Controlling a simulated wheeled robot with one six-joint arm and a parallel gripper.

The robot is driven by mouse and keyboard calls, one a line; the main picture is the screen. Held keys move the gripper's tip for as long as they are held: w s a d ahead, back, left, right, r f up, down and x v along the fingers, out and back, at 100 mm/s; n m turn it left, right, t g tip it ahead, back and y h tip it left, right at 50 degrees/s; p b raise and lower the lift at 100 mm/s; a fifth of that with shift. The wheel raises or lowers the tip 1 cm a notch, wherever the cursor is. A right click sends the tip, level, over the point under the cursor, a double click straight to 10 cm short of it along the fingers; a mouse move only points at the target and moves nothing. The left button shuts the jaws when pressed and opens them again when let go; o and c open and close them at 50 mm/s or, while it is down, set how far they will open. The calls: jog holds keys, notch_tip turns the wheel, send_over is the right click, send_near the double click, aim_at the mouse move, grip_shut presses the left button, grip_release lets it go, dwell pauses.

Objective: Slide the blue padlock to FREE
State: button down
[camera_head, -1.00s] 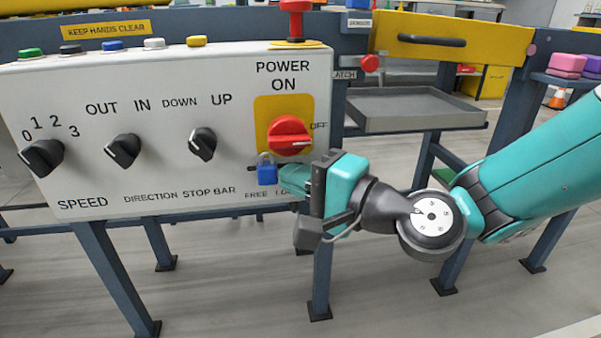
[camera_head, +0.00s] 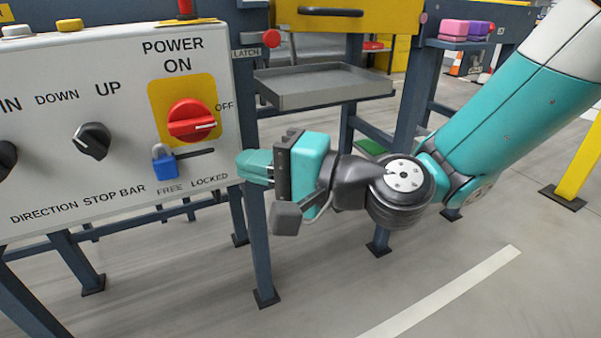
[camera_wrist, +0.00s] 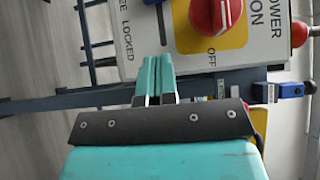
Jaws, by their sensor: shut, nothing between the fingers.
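The blue padlock (camera_head: 164,163) hangs on the white control panel (camera_head: 120,107), below the red POWER knob (camera_head: 191,121). It sits at the left end of a dark slot (camera_head: 197,154), above the word FREE (camera_head: 170,189). LOCKED (camera_head: 209,181) is printed to the right, under the slot's other end. My gripper (camera_head: 240,167) is shut and empty, to the right of the padlock near the panel's right edge, apart from the padlock. In the wrist view its closed fingers (camera_wrist: 156,77) point at the panel by LOCKED and the red knob (camera_wrist: 214,14).
A black STOP BAR knob (camera_head: 91,141) is on the panel to the left. A grey tray (camera_head: 320,86) and a red LATCH knob (camera_head: 271,39) are to the right. Dark blue frame legs (camera_head: 257,240) stand below; the floor in front is clear.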

jog(key=v, duration=0.6)
jog(key=shift+b, duration=0.4)
